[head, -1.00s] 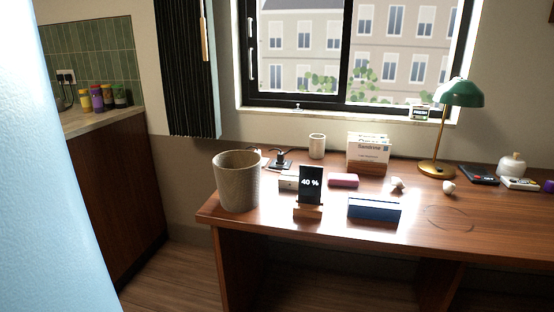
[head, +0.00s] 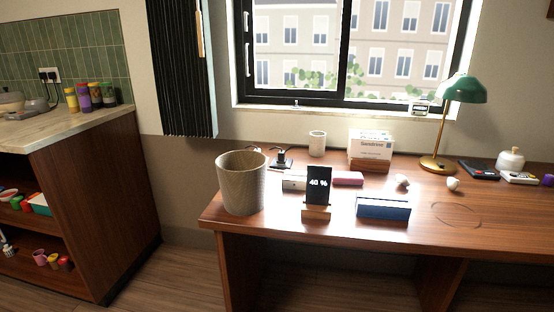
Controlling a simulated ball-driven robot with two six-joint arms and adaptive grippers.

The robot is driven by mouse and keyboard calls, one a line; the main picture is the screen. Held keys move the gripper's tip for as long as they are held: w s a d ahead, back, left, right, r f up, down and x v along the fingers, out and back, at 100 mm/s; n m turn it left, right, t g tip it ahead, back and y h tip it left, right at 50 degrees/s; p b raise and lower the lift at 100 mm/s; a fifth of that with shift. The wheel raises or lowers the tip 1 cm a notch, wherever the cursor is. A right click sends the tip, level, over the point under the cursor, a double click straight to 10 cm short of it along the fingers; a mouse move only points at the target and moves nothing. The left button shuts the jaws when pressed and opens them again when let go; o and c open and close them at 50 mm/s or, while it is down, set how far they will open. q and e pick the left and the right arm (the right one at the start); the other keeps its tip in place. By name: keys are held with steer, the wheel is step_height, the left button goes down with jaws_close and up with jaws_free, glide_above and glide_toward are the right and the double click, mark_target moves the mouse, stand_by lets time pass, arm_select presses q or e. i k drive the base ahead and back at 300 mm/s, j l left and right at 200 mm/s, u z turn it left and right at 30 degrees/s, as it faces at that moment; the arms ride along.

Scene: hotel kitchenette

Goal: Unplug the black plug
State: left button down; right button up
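Small black plugs (head: 280,156) stand on a dark socket piece (head: 280,165) on the desk, behind and right of the woven bin. They are small, and I cannot make out each one. Black plugs (head: 43,74) also sit in a white wall outlet (head: 55,74) on the green tiles at the left. The frames do not show which one the task names. Neither of my grippers is in view.
The desk (head: 400,240) holds a woven bin (head: 241,184) at its left corner, a phone (head: 318,184) on a stand, a blue box (head: 383,207), a pink block (head: 347,178) and a green lamp (head: 461,88). A counter (head: 75,128) stands left. Floor between is clear.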

mark_target(282, 158)
steer(key=i+z, duration=0.25)
steer(key=i, duration=0.25)
steer(key=i+j+z, duration=0.15)
steer(key=i+z, duration=0.15)
steer(key=i, duration=0.2)
